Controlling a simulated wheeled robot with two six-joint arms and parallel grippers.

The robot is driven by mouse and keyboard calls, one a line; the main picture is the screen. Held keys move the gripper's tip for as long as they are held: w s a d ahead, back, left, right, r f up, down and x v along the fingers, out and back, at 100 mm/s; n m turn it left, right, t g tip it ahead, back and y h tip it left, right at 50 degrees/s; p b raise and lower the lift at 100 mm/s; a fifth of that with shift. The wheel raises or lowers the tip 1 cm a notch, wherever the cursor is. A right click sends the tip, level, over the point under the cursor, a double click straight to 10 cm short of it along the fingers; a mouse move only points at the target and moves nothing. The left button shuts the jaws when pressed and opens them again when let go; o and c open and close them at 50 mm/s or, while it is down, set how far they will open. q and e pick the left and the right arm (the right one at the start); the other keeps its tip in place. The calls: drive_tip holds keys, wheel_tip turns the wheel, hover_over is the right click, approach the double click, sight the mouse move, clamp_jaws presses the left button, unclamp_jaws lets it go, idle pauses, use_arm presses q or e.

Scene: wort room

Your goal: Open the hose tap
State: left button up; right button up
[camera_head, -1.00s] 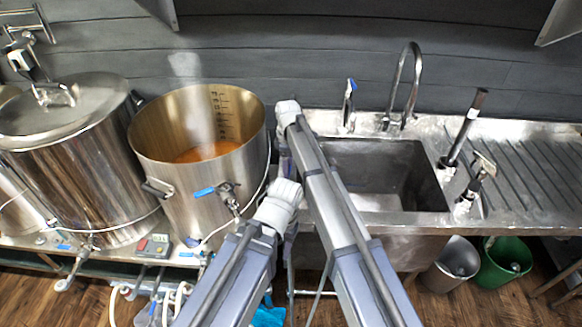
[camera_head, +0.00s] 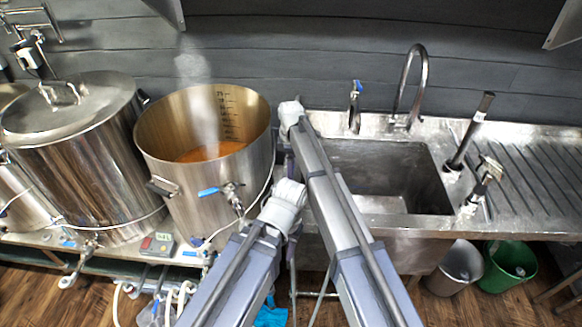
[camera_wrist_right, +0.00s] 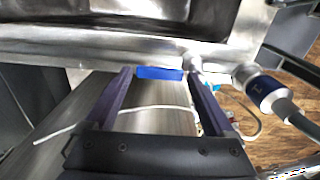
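In the right wrist view a blue lever (camera_wrist_right: 160,73) lies at the fingertips of my right gripper (camera_wrist_right: 160,72), beside the steel sink edge. A small metal fitting (camera_wrist_right: 195,66) sits at its right end. The two fingers stand wide apart, one toward each end of the lever, and no grip on it shows. In the head view my right arm reaches between the kettle and the sink, and its wrist hides this lever. My left arm ends just below; its fingers are hidden.
The steaming open kettle (camera_head: 180,165) stands left, with its own blue-handled valve (camera_head: 209,191). The sink (camera_head: 420,225) is right, with a blue-topped tap (camera_head: 355,107) and a curved faucet (camera_head: 407,85). A white hose (camera_wrist_right: 75,122) crosses the wrist view.

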drive_tip(key=shift+o, duration=0.6)
drive_tip(key=shift+r, duration=0.15)
wheel_tip(320, 180, up, 8)
drive_tip(key=p, duration=0.7)
drive_tip(key=shift+f+p, duration=0.2)
drive_tip(key=shift+p, duration=0.2)
drive_tip(key=s+d+m, duration=1.8)
drive_tip(key=s+d, duration=0.5)
drive_tip(key=s, duration=0.3)
drive_tip(key=s+a+n+h+b, duration=0.1)
drive_tip(key=s+a+n, duration=0.2)
drive_tip(key=s+a, duration=0.3)
drive_tip(key=a+f, duration=0.1)
drive_tip(key=a, duration=0.4)
drive_tip(key=shift+a+n, duration=0.15)
drive_tip(key=shift+n, duration=0.15)
